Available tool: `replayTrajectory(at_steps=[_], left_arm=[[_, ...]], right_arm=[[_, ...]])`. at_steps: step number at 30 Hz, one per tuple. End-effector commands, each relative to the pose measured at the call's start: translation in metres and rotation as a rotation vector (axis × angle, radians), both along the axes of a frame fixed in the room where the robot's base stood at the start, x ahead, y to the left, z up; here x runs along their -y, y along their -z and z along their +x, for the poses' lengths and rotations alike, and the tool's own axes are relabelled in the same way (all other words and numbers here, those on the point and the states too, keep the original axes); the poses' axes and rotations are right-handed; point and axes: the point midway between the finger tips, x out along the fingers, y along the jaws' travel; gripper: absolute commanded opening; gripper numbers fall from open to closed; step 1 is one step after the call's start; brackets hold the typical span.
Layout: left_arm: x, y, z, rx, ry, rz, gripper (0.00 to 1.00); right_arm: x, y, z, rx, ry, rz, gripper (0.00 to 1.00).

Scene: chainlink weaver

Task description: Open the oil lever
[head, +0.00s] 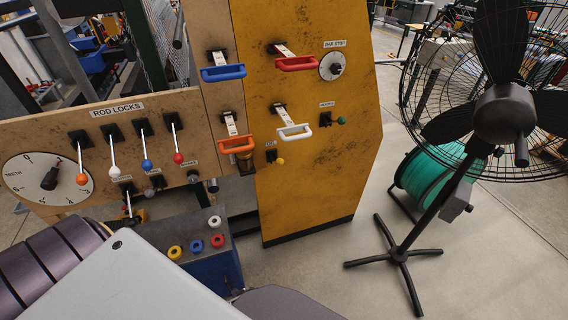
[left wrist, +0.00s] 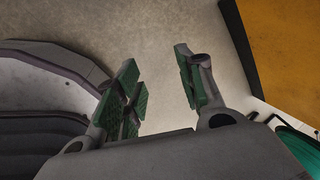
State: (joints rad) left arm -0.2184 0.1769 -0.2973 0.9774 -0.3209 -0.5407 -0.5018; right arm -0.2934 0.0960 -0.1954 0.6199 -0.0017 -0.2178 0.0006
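The small lever labels in the head view are too small to read with certainty, so I cannot tell for sure which lever is the oil lever. A small lever with a yellow knob (head: 280,161) sits low on the yellow panel (head: 330,185), under a short label. A similar lever with a green knob (head: 341,120) is higher and to the right. My left gripper (left wrist: 160,72) shows in the left wrist view with its green-padded fingers apart and nothing between them. It faces the floor, with the yellow panel's edge at upper right. My right gripper is not in view.
Large blue (head: 223,72), red (head: 296,63), orange (head: 236,145) and white (head: 294,132) handles stick out of the panels. The rod locks board (head: 60,135) is at left. A button box (head: 222,250) stands below. A black fan (head: 506,113) and green reel (head: 430,178) stand right.

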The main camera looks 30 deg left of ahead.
Motion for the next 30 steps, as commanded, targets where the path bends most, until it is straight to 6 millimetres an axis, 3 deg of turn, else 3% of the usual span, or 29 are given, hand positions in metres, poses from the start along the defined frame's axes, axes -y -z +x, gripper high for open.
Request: replayTrajectory(at_steps=[5, 14, 21, 30], left_arm=[[-0.009, -0.026, 0.058, 0.034, 0.199, 0.135, 0.38], [-0.022, -0.110, 0.163, 0.074, 0.568, 0.491, 0.38], [-0.024, -0.197, 0.228, 0.078, 0.775, 0.814, 0.38], [-0.018, -0.325, 0.273, 0.031, 0.901, 1.228, 0.38]], right_arm=[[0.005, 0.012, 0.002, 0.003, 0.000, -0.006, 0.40], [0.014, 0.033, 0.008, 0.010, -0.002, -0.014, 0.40], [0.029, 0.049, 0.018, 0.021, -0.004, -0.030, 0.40], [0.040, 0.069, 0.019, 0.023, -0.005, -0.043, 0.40]])
